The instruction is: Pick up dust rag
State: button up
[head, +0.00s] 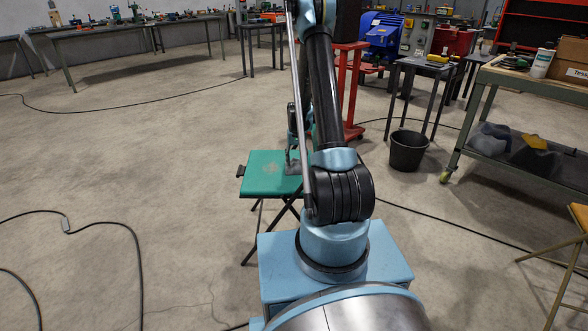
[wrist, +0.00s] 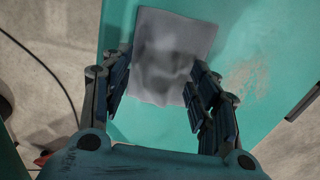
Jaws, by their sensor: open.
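A grey dust rag (wrist: 170,52) lies fairly flat on a green stool top (wrist: 255,45) in the wrist view. My gripper (wrist: 160,85) is open, with one finger near each side edge of the rag's lower part. I cannot tell whether the fingers touch the rag or the stool. In the head view, the green stool (head: 268,176) stands beyond my base. A grey piece of the rag (head: 293,167) shows at the stool's right side, below my gripper (head: 291,152). My arm hides the right part of the stool.
A black bucket (head: 408,151) stands on the floor to the right. A workbench with a lower shelf (head: 495,142) is at the far right. Black cables (head: 100,222) lie on the floor at left. The floor left of the stool is mostly clear.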

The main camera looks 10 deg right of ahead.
aim_at(297, 162)
jog(key=shift+f, duration=0.2)
jog(key=c, duration=1.1)
jog(key=shift+r, duration=5.05)
